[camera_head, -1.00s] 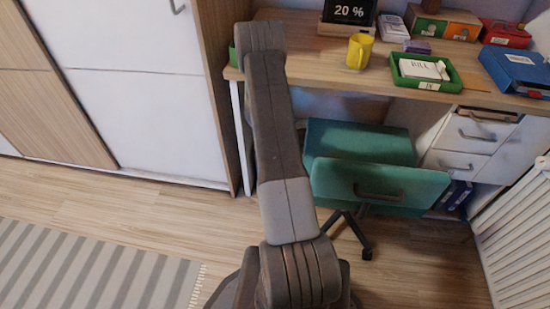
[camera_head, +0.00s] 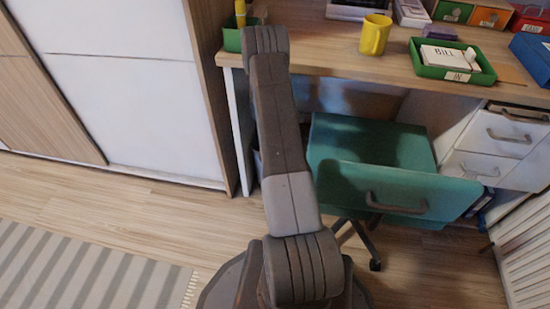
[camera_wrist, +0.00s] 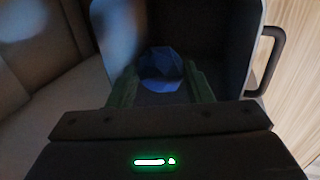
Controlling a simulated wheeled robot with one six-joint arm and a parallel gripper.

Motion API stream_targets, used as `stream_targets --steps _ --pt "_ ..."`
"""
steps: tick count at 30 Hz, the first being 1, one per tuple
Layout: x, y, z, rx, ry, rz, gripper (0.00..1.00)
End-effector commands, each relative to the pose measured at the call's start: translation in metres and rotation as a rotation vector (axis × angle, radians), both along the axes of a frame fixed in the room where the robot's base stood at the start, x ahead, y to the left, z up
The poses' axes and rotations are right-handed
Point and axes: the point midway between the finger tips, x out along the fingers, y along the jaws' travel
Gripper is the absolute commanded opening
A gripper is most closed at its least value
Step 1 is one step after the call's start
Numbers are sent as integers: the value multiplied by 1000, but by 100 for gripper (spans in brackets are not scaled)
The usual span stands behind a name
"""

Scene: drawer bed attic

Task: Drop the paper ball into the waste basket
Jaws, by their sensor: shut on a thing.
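The paper ball (camera_wrist: 161,66), crumpled and bluish in the dim light, sits between the two fingers of my gripper (camera_wrist: 160,76) in the wrist view. My gripper is shut on it. Beyond the ball is a dark open container with a pale rim and a side handle (camera_wrist: 276,60), which looks like the waste basket (camera_wrist: 212,40). The ball shows against its dark inside; I cannot tell how high above or how deep in it is. In the head view my arm hides the gripper and ball. A small grey part beside the arm under the desk may be the basket.
The desk (camera_head: 330,45) carries a green pen cup (camera_head: 232,40), a yellow mug (camera_head: 375,34) and a green tray (camera_head: 452,72). A teal chair (camera_head: 370,150) stands close right of my arm. A wardrobe (camera_head: 130,110) is at left. The floor at left holds a striped rug (camera_head: 85,270).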

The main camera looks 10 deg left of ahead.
Motion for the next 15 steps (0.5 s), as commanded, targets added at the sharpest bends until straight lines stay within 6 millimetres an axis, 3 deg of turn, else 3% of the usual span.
stream_targets --steps 1,6,15 --pt "0 0 -11 0 1 0 25" --pt "0 0 -25 0 -1 1 25" --pt "0 0 -26 0 -1 0 25"
